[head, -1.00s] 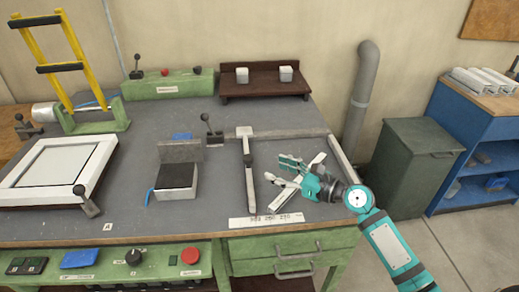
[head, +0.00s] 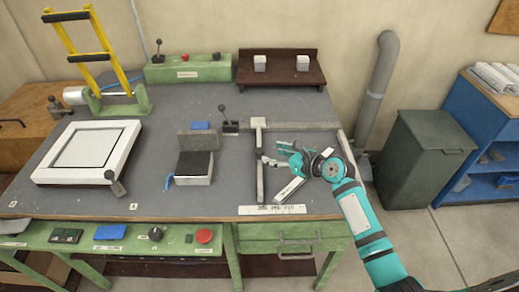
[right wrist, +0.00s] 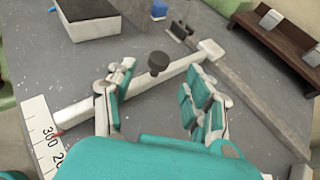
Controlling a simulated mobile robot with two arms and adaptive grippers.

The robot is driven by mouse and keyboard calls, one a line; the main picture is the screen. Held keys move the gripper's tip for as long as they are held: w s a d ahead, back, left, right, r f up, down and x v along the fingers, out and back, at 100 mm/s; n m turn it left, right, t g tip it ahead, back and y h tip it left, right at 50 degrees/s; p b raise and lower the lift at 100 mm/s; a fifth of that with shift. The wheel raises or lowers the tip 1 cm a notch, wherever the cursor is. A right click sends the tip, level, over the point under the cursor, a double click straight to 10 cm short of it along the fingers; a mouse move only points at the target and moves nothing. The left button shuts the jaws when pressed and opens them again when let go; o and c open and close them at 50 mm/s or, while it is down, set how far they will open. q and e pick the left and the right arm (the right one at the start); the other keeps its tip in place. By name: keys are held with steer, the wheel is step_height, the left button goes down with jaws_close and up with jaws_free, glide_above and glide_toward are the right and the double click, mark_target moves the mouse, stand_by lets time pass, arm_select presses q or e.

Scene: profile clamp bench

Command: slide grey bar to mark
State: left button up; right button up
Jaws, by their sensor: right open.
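The grey bar (head: 260,180) lies on the bench from a pale block end (head: 258,123) at the back to the white scale (head: 285,210) at the front. In the right wrist view the bar (right wrist: 165,84) runs diagonally, and its near end lies close to the scale (right wrist: 42,135) by the number 300. A small red mark shows there. My right gripper (head: 268,155) is open, just right of the bar. Its spread fingers (right wrist: 160,100) show in the right wrist view, one overlapping the bar in the picture; contact is unclear. My left gripper is out of view.
A black knob (right wrist: 158,62) shows by the bar. A black-topped block (head: 195,168) stands left of it, and a rail (head: 295,124) runs behind. A pale strip (head: 290,190) lies below my right gripper. A lever (head: 222,108) stands at the back.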

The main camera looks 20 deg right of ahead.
mark_target(260, 150)
steer(key=x, duration=0.8)
steer(key=shift+s, duration=0.1)
jaws_close()
